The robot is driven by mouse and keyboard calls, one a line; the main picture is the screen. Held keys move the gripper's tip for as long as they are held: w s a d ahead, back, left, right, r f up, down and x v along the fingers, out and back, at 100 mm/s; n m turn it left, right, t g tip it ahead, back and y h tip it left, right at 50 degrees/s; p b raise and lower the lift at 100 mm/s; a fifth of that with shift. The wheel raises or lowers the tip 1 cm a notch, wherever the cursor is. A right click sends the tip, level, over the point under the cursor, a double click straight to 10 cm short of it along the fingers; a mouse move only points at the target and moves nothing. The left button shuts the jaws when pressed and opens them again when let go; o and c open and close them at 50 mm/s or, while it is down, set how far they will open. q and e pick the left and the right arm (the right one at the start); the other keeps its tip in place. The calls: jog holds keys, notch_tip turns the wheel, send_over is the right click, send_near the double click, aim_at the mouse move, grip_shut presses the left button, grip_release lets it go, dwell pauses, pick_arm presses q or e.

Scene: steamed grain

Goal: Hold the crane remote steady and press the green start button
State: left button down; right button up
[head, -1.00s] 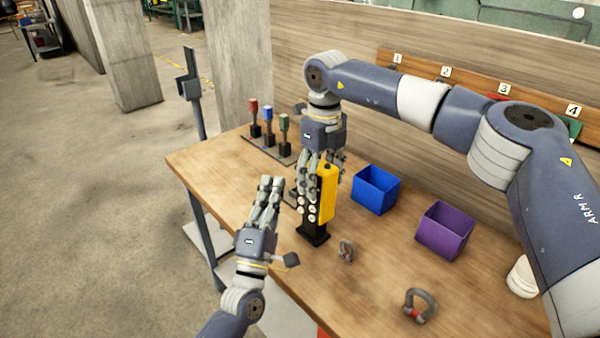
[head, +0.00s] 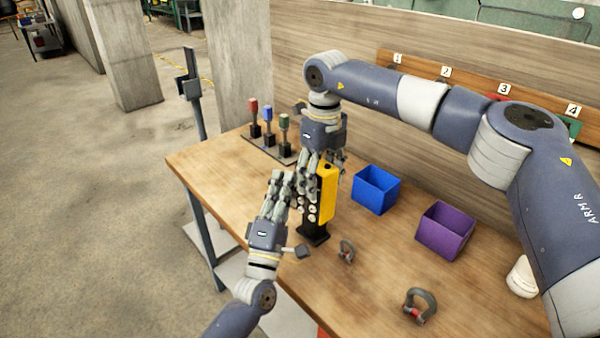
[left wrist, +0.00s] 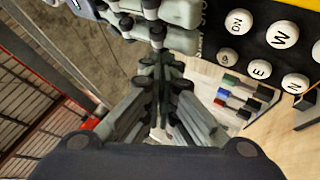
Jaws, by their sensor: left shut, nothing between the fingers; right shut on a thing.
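The yellow crane remote (head: 328,192) stands upright in a black stand (head: 313,236) on the table. My right gripper (head: 314,180) is shut on the remote from above. My left gripper (head: 280,182) is shut and empty, just left of the remote, its fingers pointing at the remote's button side. In the left wrist view, the remote's black button face (left wrist: 262,42) fills the top right, with round white buttons lettered ON, W, E and N. My left fingers (left wrist: 160,85) are below and left of these buttons. No green start button can be made out.
A blue bin (head: 376,190) and a purple bin (head: 445,230) are to the right. Two shackles (head: 419,305) lie in front on the wooden table (head: 370,275). A white container (head: 522,277) sits at far right.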

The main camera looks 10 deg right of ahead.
dwell(0.8)
pick_arm(q)
jog(key=shift+w+d, duration=0.25)
jog(key=shift+d, duration=0.1)
jog(key=shift+w+d, duration=0.2)
jog(key=shift+d, duration=0.15)
dwell(0.6)
jog(key=shift+d, duration=0.25)
dwell(0.4)
jog(key=shift+s+a, duration=0.55)
jog(key=shift+a, duration=0.15)
